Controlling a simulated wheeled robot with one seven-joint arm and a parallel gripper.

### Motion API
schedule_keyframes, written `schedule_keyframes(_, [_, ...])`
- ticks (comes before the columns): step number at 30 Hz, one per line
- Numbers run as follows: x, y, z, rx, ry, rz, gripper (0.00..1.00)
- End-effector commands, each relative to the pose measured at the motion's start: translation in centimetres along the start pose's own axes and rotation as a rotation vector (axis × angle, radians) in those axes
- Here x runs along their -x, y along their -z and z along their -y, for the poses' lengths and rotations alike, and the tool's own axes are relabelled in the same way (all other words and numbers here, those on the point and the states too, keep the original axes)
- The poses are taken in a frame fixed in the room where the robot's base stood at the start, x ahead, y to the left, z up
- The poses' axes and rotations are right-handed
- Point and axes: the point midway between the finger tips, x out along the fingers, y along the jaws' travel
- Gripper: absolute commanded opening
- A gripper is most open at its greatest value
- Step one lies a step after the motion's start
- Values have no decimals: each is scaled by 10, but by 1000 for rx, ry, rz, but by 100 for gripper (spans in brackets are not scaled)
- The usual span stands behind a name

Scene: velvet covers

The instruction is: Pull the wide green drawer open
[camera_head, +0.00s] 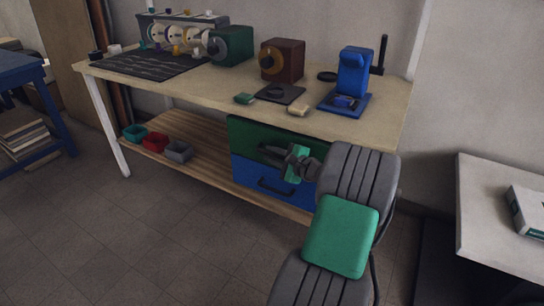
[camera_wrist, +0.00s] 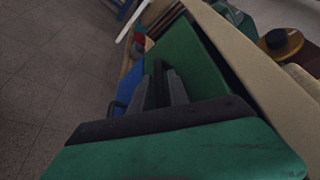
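The wide green drawer (camera_head: 244,132) is the upper of two drawers under the workbench, above the blue one. In the wrist view its green front (camera_wrist: 192,58) fills the middle, with a dark bar handle (camera_wrist: 160,68). My gripper (camera_head: 282,157) is at the front of the green drawer, by its handle. In the wrist view the dark fingers of my gripper (camera_wrist: 163,92) reach up to the handle, one on either side of it. Whether they press on it cannot be told. My forearm hides the drawer's right end. I see no clear opening of the drawer.
The blue drawer (camera_head: 250,176) with its own dark handle (camera_head: 272,188) sits just below. The workbench top (camera_head: 215,85) overhangs, bearing a blue device (camera_head: 353,75) and several other items. Small bins stand on the lower shelf (camera_head: 205,160). A white table (camera_head: 490,225) stands at right. The floor in front is clear.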

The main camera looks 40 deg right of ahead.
Motion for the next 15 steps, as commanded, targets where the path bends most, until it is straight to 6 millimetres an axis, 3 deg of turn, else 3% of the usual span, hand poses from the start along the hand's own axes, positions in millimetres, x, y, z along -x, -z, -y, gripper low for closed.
schedule_keyframes(2, [0, 0, 0, 0, 0, 0, 20])
schedule_keyframes(9, [0, 0, 0, 1, -1, 0, 0])
schedule_keyframes(15, [0, 0, 0, 1, -1, 0, 0])
